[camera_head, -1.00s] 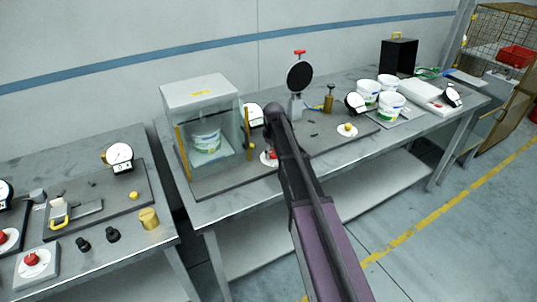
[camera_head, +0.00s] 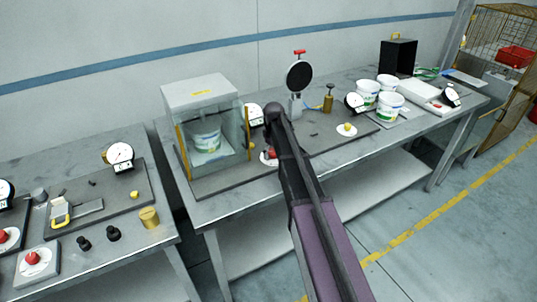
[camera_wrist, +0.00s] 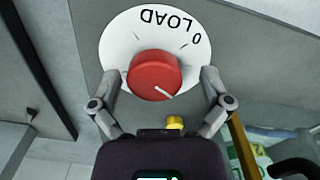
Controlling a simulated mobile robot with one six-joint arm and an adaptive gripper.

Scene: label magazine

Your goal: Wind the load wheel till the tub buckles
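The load wheel is a red round knob (camera_wrist: 154,75) on a white dial (camera_wrist: 118,42) printed LOAD and 0, upside down in the wrist view. A pale line on the knob points to the lower right. My gripper (camera_wrist: 161,78) is open, with one finger on each side of the knob. A gap shows at the right finger; whether the left finger touches is unclear. In the head view the wheel (camera_head: 266,156) is partly hidden behind my arm. The white and green tub (camera_head: 207,138) stands upright inside a clear-walled cabinet (camera_head: 202,90); I see no buckling.
A dial gauge (camera_head: 254,115) stands just right of the cabinet. A yellow knob (camera_wrist: 175,122) and yellow post (camera_wrist: 242,145) sit close to my gripper. More tubs (camera_head: 389,105) stand at the right. Another bench with gauges and red knobs is at the left.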

